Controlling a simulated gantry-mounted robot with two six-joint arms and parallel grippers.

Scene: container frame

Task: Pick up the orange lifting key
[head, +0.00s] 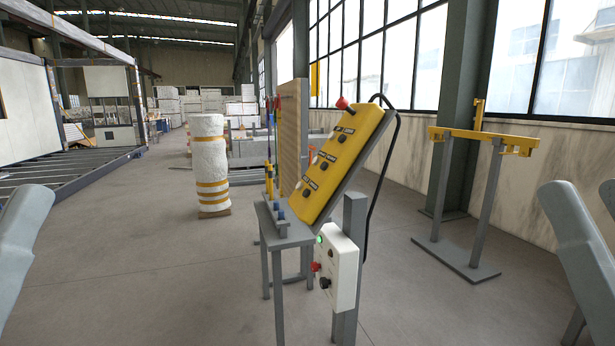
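I cannot pick out the orange lifting key with certainty. In the head view, a yellow-orange bar (478,136) with bracket-like ends lies across the top of a grey two-post stand (490,200) at the right. A short upright yellow piece (478,113) stands above the bar. Neither of my grippers is in view. Only grey links of my arms show at the left and right edges, apart from the stand in the picture.
A white wrapped roll (208,160) stands to the left. Floor (150,270) is clear at front left.

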